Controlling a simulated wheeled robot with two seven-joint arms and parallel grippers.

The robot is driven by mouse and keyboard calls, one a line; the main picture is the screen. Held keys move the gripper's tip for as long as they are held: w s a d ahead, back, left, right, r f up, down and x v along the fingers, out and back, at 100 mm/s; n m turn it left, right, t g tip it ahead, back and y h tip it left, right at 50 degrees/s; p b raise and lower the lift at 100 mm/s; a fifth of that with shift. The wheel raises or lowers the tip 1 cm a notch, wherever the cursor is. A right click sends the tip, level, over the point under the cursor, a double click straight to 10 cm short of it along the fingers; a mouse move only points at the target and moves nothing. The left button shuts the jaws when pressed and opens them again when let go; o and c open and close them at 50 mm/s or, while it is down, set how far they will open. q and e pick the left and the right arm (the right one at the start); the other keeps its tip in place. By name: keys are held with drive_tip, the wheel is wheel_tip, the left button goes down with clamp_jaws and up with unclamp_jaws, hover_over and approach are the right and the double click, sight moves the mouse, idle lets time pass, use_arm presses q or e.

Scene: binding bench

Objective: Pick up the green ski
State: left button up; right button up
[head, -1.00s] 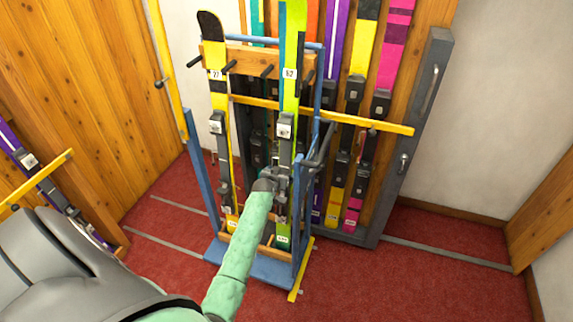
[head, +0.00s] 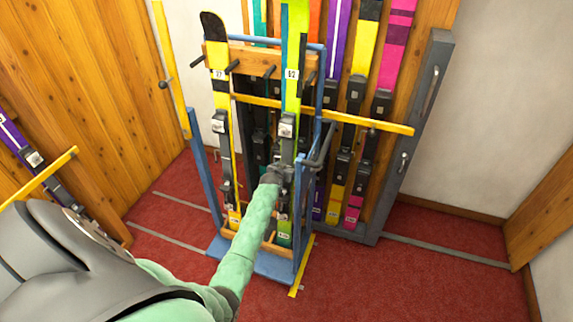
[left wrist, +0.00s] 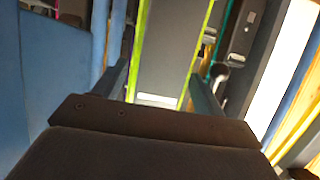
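The green ski (head: 294,50), yellow-green with a white number tag and a dark binding, stands upright at the right of the blue-framed rack (head: 200,165). My left gripper (head: 284,170) is in front of it, just below the upper binding part, and hides some of its lower half. In the left wrist view the ski's grey middle and green edges (left wrist: 165,50) show between the two fingers (left wrist: 163,92), with a narrow gap on each side. The gripper looks open; whether the ski is fully between the fingertips I cannot tell. My right gripper is not in view.
A yellow-and-black ski (head: 218,100) stands at the rack's left. Dark pegs (head: 269,72) stick out of its wooden crossbar, and a yellow bar (head: 350,119) crosses behind the green ski. Several coloured skis (head: 361,55) stand behind. Red carpet (head: 430,285) at the right is clear.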

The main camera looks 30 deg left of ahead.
sight(287, 150)
use_arm(q)
drive_tip(key=c, duration=1.4)
drive_tip(key=shift+w+r, duration=0.1)
drive_tip(key=shift+r, duration=0.05)
clamp_jaws()
